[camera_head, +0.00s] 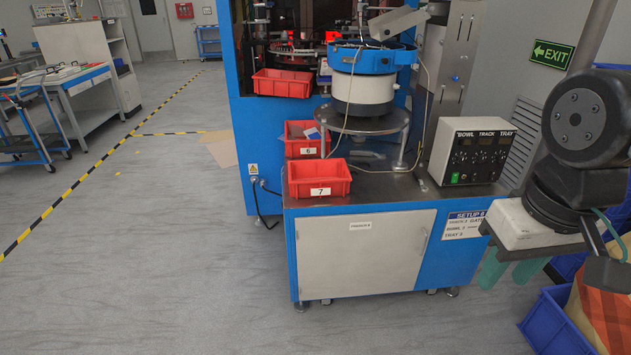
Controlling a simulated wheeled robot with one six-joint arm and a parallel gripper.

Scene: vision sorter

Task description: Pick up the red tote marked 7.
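The red tote marked 7 (302,189) sits upright on the front left corner of the blue machine's metal worktop (400,191). Its white label with the 7 faces me, and it looks empty. My gripper (509,274) hangs at the right side of the picture, with two green fingers pointing down and a gap between them. It is open, with nothing visible between the fingers, and well to the right of the tote, apart from it.
A red tote marked 6 (302,146) stands just behind. Another red bin (283,84) is higher up. A bowl feeder (364,88) and control box (467,153) share the worktop. Blue crates (548,325) stand at lower right. The floor (150,270) at left is clear.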

